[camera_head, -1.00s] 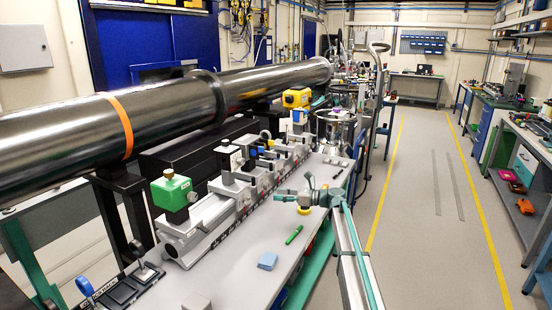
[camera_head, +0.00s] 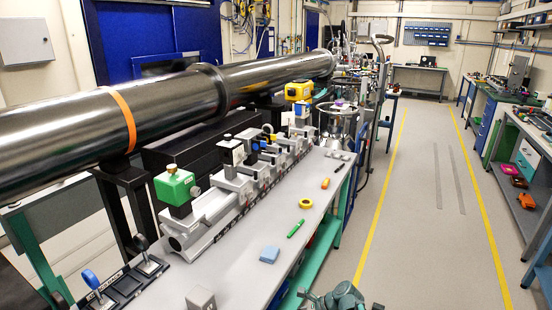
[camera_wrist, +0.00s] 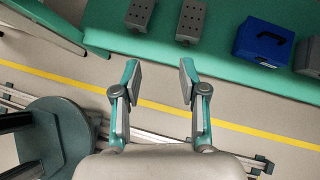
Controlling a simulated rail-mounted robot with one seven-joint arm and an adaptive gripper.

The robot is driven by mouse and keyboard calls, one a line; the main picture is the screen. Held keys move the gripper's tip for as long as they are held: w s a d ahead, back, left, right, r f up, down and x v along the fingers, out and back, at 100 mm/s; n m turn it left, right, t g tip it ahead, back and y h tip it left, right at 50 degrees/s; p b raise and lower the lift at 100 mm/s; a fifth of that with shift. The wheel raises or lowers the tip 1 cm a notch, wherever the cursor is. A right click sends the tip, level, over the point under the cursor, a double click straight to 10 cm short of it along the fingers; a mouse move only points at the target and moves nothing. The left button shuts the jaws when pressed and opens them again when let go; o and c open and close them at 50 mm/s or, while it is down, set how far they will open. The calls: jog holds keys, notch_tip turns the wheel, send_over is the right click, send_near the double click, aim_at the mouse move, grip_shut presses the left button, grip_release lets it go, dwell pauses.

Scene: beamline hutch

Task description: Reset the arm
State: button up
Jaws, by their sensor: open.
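My gripper (camera_wrist: 160,80) shows in the wrist view with its two fingers spread apart and nothing between them. It points down over the grey floor, a yellow floor line and the edge of a green shelf (camera_wrist: 215,50). In the head view part of my arm (camera_head: 345,297) shows at the bottom edge, right of the workbench (camera_head: 240,285). The gripper's fingers cannot be made out there.
On the bench lie a blue block (camera_head: 269,254), a green pen (camera_head: 296,228), a yellow ring (camera_head: 305,204) and an orange item (camera_head: 325,184). A green-topped optical rail assembly (camera_head: 175,187) stands behind them. The floor aisle (camera_head: 425,220) is clear. A blue case (camera_wrist: 262,42) sits on the shelf.

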jog(key=s+d+f+n+g+h+b, duration=0.1)
jog(key=s+d+f+n+g+h, duration=0.1)
jog(key=s+f+n, duration=0.55)
jog(key=s+d+f+n+g+h, duration=0.2)
jog(key=s+f+g, duration=0.1)
jog(key=s+f, duration=0.85)
jog(key=s+d+f+n+g+h, duration=0.1)
jog(key=s+d+f+n+h, duration=0.1)
jog(key=s+n, duration=0.3)
jog(key=s+d+f+n+g+h, duration=0.2)
jog(key=s+d+f+n, duration=0.2)
jog(key=s, duration=1)
jog(key=shift+s+d+n+h+b, duration=0.2)
jog(key=shift+d+n+h+b, duration=0.2)
jog(key=shift+n, duration=0.55)
